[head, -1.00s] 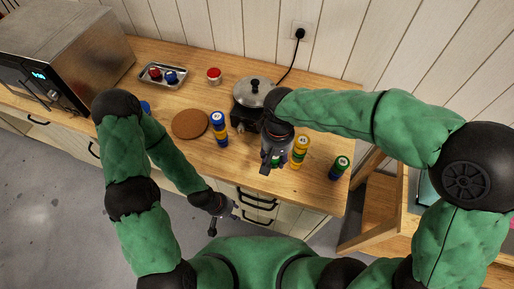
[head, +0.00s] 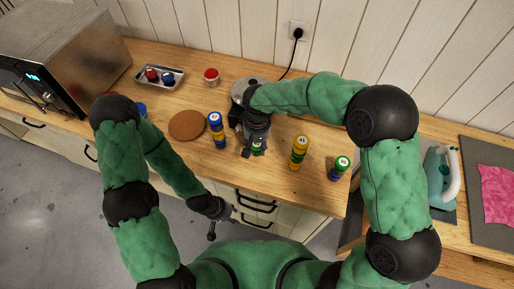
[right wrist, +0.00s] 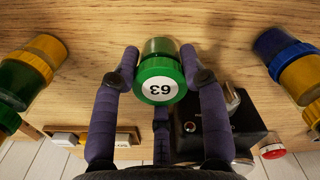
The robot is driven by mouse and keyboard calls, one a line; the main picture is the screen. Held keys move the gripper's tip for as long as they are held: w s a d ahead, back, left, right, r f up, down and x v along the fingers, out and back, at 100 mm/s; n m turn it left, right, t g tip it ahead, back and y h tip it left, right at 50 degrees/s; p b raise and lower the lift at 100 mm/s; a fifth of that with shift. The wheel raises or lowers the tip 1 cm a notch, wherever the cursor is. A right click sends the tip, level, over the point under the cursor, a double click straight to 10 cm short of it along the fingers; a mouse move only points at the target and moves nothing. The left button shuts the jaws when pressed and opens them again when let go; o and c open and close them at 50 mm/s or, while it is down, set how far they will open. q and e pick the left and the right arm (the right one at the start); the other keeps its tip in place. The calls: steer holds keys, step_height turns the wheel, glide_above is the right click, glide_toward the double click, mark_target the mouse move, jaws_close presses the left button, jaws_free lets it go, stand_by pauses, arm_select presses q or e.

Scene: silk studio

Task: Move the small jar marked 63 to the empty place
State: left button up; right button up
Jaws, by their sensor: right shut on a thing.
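The small jar marked 63 (right wrist: 159,82) has a green lid and a clear body and shows between the fingers in the right wrist view. My right gripper (head: 256,151) is shut on it, in front of the pot; the head view shows only a little green there. A blue-topped stack of jars (head: 217,130) stands to its left. A yellow-topped stack (head: 299,152) and a shorter green-topped stack (head: 340,168) stand to its right. My left gripper (head: 222,222) is low in front of the drawers, away from the jars; its fingers are too small to judge.
A pot on a black cooker (right wrist: 215,125) stands right behind my right gripper. A round cork mat (head: 187,126), a tray (head: 160,76) with small jars and a red-lidded jar (head: 211,76) lie left and behind. The counter's front edge is close.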

steer(key=shift+f, duration=1)
steer(key=shift+f, duration=0.15)
steer(key=o, duration=1.2)
steer(key=shift+r, duration=0.35)
step_height(320, 180, up, 12)
steer(key=shift+f+p, duration=0.2)
steer(key=shift+p, duration=0.7)
